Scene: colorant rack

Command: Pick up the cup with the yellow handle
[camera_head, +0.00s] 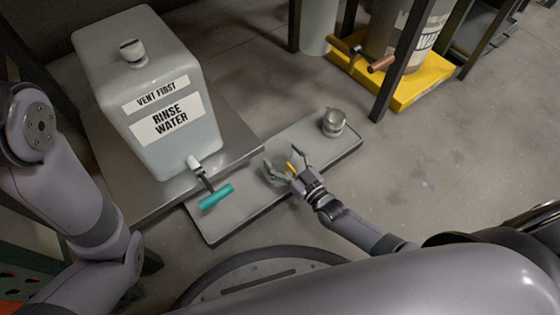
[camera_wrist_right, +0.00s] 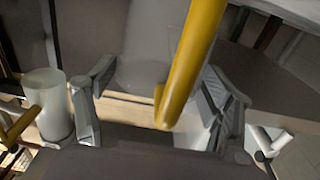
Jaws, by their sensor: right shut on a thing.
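I cannot tell whether the cup touches the tray. My left arm comes in at the left, but its gripper is out of view.
A round metal container (camera_head: 334,122) sits at the tray's far right end. A yellow platform (camera_head: 420,88) with dark posts stands behind. Open floor lies to the right.

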